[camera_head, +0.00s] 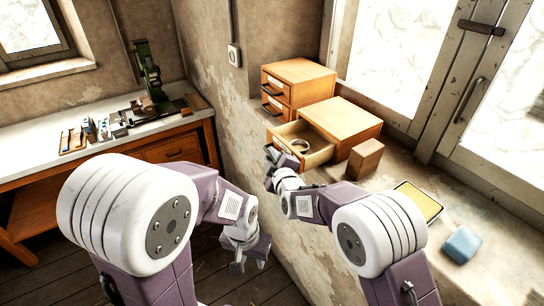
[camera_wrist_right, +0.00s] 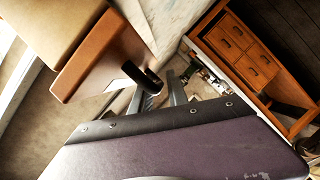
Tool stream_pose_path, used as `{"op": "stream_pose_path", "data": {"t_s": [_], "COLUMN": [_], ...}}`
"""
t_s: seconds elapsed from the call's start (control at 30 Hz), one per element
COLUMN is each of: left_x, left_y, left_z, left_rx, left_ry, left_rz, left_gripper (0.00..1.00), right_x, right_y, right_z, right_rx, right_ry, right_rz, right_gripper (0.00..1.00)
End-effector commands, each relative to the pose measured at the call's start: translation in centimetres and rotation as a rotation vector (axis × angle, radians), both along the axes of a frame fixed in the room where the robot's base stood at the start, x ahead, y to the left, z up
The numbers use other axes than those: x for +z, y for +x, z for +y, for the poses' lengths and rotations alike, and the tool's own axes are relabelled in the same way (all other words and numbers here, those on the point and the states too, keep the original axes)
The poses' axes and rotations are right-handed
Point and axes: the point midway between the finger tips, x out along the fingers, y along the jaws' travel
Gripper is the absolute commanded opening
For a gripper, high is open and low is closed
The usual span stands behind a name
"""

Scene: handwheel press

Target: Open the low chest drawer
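The low chest (camera_head: 345,117) is a wooden box on the stone sill, with its drawer (camera_head: 318,157) pulled well out to the left. A pale ring (camera_head: 299,146) lies inside the drawer. My right gripper (camera_head: 271,156) is at the drawer's front. In the right wrist view the drawer front shows with its black handle (camera_wrist_right: 141,76). The fingers (camera_wrist_right: 160,96) are at the handle with a gap between them; whether they press on it I cannot tell. My left gripper (camera_head: 248,266) hangs empty in front of the sill, fingers apart.
A two-drawer chest (camera_head: 299,82) stands behind the low chest. A wooden block (camera_head: 365,159), a yellow-topped tray (camera_head: 419,202) and a blue object (camera_head: 462,244) lie on the sill to the right. A workbench (camera_head: 40,125) with a green press (camera_head: 148,75) stands at left.

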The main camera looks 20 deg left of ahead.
Motion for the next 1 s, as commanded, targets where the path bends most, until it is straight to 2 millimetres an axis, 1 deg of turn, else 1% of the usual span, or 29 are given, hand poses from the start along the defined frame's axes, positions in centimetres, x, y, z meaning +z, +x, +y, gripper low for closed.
{"op": "stream_pose_path", "data": {"t_s": [0.27, 0.37, 0.7, 0.83, 1.0], "left_x": [-0.2, -0.6, -2.4, -2.7, -2.8], "left_y": [0.0, 0.0, 0.0, 0.0, 0.0], "left_z": [0.0, 0.0, 0.0, 0.0, 0.0], "left_rx": [0.0, 0.0, 0.0, 0.0, 0.0], "left_ry": [0.0, 0.0, 0.0, 0.0, 0.0], "left_rz": [0.0, 0.0, 0.0, 0.0, 0.0], "left_gripper": [0.36, 0.36, 0.36, 0.36, 0.36], "right_x": [0.2, 0.3, 1.5, 1.9, 2.1], "right_y": [-0.2, -1.0, -5.7, -6.8, -7.4], "right_z": [-0.1, -0.6, -3.8, -4.5, -4.9], "right_rx": [0.0, 0.001, 0.002, 0.001, 0.0], "right_ry": [0.002, 0.002, 0.001, 0.001, 0.0], "right_rz": [-0.003, -0.003, -0.003, -0.003, -0.002], "right_gripper": [0.2, 0.2, 0.2, 0.2, 0.2]}}
